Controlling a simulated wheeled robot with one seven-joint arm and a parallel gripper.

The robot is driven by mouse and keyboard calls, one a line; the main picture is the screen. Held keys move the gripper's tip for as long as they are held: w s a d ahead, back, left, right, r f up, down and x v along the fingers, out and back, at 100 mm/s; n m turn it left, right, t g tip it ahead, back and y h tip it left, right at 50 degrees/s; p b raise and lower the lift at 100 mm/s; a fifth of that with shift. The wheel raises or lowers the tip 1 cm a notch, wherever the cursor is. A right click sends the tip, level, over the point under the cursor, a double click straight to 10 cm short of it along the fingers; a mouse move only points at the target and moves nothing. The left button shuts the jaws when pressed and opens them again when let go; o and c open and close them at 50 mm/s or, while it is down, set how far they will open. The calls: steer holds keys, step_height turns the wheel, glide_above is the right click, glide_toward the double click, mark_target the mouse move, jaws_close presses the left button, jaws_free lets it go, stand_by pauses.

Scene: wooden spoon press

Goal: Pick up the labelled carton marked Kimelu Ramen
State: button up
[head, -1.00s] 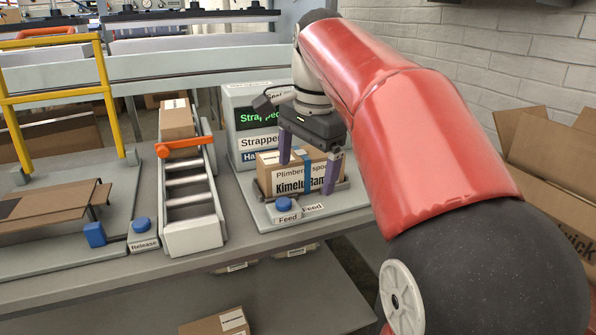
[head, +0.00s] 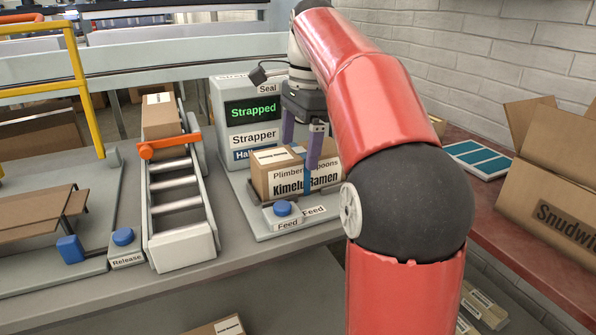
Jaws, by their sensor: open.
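The carton marked Kimelu Ramen (head: 271,176) is a brown box with a white label also reading "Plimbern Spoons", partly covered. It sits on the strapper's grey base plate (head: 262,228) with a blue strap (head: 307,181) around it. My gripper (head: 302,155) is above the carton, pointing down, with its two purple fingers open. The right finger overlaps the carton's front upper part in the picture. The left finger shows at the carton's top back. I cannot tell whether either finger touches it.
The strapper (head: 248,112) stands behind the carton, its screen reading "Strapped". A blue Feed button (head: 283,208) is in front. A roller chute (head: 178,205) with another carton (head: 160,115) and an orange bar is left. An open box (head: 540,190) stands right.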

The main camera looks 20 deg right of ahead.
step_height(320, 180, down, 5)
steer(key=shift+w+a+r+b, duration=0.1)
steer(key=shift+b, duration=0.45)
